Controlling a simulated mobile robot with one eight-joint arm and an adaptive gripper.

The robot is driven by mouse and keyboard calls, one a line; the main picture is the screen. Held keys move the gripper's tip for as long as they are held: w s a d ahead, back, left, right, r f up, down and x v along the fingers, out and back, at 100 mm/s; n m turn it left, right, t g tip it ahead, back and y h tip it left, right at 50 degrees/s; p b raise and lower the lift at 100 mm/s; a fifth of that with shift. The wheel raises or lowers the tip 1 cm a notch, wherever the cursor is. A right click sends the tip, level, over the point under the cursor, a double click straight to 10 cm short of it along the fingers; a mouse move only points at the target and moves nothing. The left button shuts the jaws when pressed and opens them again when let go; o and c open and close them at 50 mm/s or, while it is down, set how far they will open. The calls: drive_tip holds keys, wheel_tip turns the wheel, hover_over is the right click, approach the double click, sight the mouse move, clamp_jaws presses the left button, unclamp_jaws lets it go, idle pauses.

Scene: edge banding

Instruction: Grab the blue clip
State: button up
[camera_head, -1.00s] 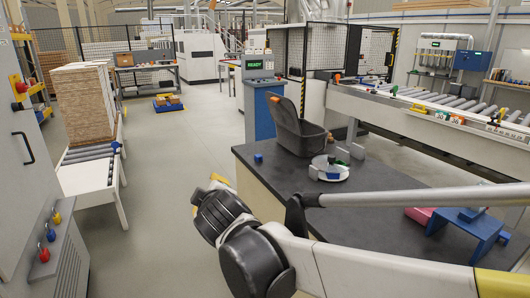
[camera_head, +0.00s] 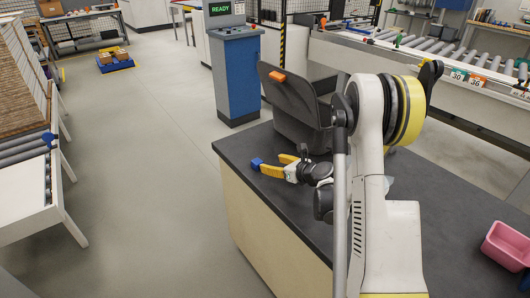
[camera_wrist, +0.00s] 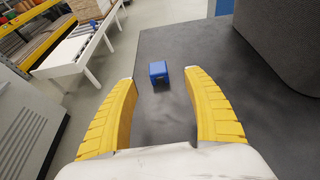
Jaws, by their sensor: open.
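The blue clip (camera_head: 257,164) is a small blue block on the dark tabletop, near the table's far left corner. In the wrist view the blue clip (camera_wrist: 159,72) lies ahead of the fingertips, roughly centred between them. My gripper (camera_head: 267,168) has yellow fingers and is close to the clip in the head view. In the wrist view my gripper (camera_wrist: 160,76) is open, its two fingers spread wide with nothing held. Whether a finger touches the clip cannot be told from the head view.
A dark grey bin (camera_head: 290,100) stands on the table (camera_head: 420,240) just behind my gripper. It also shows at the right of the wrist view (camera_wrist: 285,40). A pink tray (camera_head: 508,246) is at the right. Floor lies open left of the table.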

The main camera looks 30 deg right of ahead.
sight(258, 162)
drive_tip(key=x, duration=0.2)
drive_tip(key=b+x, duration=0.1)
drive_tip(key=x, duration=0.1)
drive_tip(key=shift+w+a+f, duration=0.15)
drive_tip(key=shift+a+f, duration=0.1)
drive_tip(key=shift+a, duration=0.05)
drive_tip(key=b+x, duration=0.3)
drive_tip(key=x, duration=0.2)
drive_tip(key=shift+w+a+f, duration=0.15)
drive_tip(key=shift+w+f, duration=0.05)
drive_tip(key=shift+f, duration=0.1)
drive_tip(key=shift+r, duration=0.1)
drive_tip(key=c, duration=0.9)
